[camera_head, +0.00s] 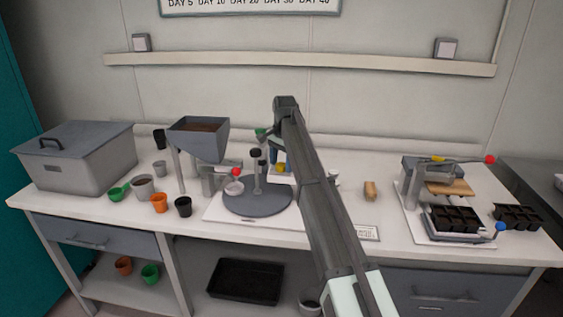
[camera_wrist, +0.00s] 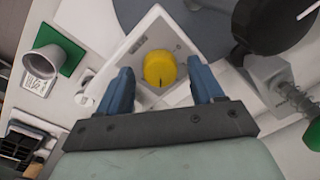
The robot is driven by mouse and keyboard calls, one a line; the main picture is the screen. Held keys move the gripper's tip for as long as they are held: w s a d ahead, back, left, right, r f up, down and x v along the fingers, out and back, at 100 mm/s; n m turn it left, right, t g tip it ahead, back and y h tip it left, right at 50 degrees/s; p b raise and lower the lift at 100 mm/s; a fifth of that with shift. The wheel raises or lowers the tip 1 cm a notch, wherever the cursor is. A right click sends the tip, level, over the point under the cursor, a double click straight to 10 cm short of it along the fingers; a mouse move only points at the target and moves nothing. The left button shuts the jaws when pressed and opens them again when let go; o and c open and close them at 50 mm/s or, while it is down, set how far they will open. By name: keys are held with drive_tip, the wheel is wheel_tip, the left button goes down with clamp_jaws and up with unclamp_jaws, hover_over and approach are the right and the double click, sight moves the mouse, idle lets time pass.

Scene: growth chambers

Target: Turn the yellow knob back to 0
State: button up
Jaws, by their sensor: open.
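Printed marks on the panel are too small to read. My gripper (camera_wrist: 162,84) is open, with one blue finger to the lower left of the knob and one to the lower right. The knob lies between and just beyond the fingertips, and no contact shows. In the head view the knob (camera_head: 281,168) is a small yellow spot beside my arm, which hides part of the panel.
A grey turntable disc (camera_head: 258,196) stands left of my arm, with a soil hopper (camera_head: 199,138) behind it. Small pots, including an orange pot (camera_head: 159,203), stand further left. A press with a seedling tray (camera_head: 455,219) is at right. A spring-loaded part (camera_wrist: 295,98) is close right of my gripper.

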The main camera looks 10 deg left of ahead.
drive_tip(key=shift+c, duration=0.3)
drive_tip(key=c, duration=1)
